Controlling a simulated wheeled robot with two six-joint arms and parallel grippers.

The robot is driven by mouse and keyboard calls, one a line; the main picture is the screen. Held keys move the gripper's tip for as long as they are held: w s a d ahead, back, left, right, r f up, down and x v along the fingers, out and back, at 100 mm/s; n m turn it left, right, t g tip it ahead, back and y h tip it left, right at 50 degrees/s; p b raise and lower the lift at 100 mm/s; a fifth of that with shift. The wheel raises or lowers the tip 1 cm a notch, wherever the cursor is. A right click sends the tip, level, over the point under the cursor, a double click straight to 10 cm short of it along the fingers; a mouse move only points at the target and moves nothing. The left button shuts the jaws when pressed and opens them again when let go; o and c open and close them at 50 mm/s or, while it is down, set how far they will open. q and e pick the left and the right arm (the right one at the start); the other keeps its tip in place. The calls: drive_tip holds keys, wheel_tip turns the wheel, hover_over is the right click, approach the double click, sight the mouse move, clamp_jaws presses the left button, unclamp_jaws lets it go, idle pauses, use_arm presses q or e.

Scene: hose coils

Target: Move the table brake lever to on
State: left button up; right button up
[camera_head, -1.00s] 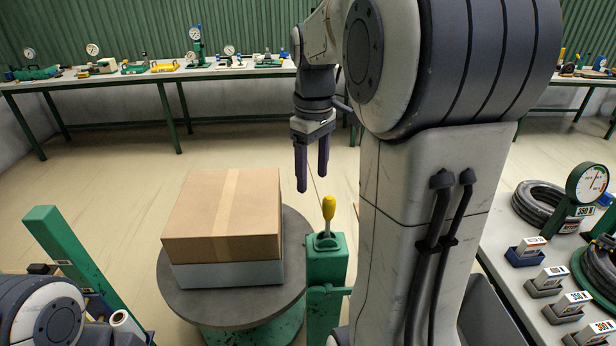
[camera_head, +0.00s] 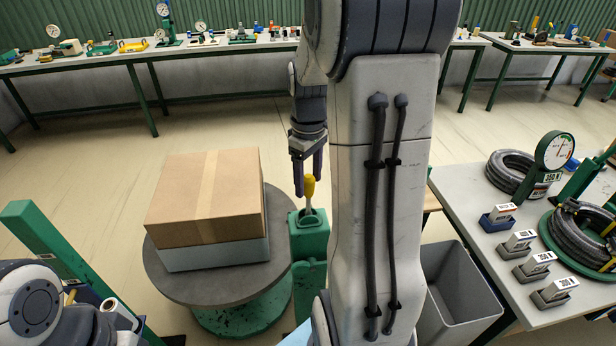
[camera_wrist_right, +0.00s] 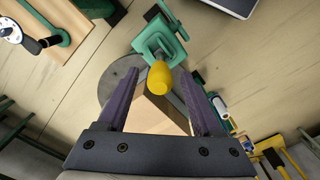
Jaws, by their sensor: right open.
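The brake lever (camera_head: 309,189) has a yellow handle and stands up from a green post (camera_head: 309,238) beside the round grey table (camera_head: 180,287). A cardboard box (camera_head: 207,197) sits on that table. My right gripper (camera_head: 308,190) points down at the yellow handle, with its fingers open. In the right wrist view the yellow knob (camera_wrist_right: 160,77) lies between and just beyond the two fingertips (camera_wrist_right: 166,92), and I see no contact. My left arm shows at the lower left, but its gripper is not in view.
A grey bin (camera_head: 455,300) stands right of my arm. A right-hand table (camera_head: 465,200) holds hose coils (camera_head: 512,170), a dial gauge (camera_head: 555,152) and several small labelled blocks. A green beam (camera_head: 45,240) rises at the left. Long benches line the back wall.

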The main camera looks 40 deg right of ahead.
clamp_jaws()
idle(1.4)
